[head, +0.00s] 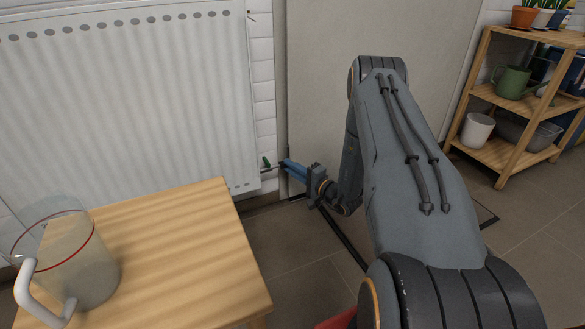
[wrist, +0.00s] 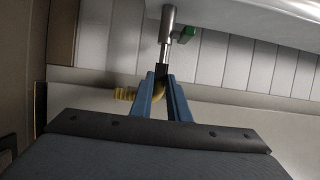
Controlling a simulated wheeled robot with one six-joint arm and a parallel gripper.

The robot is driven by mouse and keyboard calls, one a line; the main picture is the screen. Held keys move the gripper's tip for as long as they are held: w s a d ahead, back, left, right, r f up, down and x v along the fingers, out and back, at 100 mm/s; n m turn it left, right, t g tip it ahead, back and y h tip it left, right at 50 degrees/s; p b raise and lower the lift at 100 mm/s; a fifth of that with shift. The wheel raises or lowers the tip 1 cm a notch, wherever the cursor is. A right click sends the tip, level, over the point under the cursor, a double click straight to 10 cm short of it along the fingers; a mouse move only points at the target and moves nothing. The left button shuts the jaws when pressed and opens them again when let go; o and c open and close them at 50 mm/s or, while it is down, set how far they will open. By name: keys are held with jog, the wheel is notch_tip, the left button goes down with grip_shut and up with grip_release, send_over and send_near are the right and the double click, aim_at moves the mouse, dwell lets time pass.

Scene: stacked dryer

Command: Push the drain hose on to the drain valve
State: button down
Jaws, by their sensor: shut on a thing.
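The drain hose (wrist: 125,94) is yellow and ribbed in the wrist view, with a dark end (wrist: 161,73) between my fingertips. My gripper (wrist: 160,80) has blue fingers and is shut on this hose end. In the head view my gripper (head: 286,165) is low, beside the radiator's lower right corner. The drain valve (wrist: 167,22) is a grey metal fitting with a green handle (wrist: 188,34); its thin spout (wrist: 163,55) points toward the hose end. They meet in the picture, but I cannot tell whether they touch or overlap. The green handle also shows in the head view (head: 266,161).
A white radiator (head: 130,100) hangs on the tiled wall at left. A wooden table (head: 180,250) with a clear jug (head: 85,265) stands at the front left. A wooden shelf (head: 490,95) with pots is at the right. Floor between table and shelf looks mostly open.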

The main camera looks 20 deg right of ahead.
jog(key=shift+a+p, duration=0.35)
jog(key=shift+a, duration=0.6)
jog(key=c, duration=1.6)
grip_release()
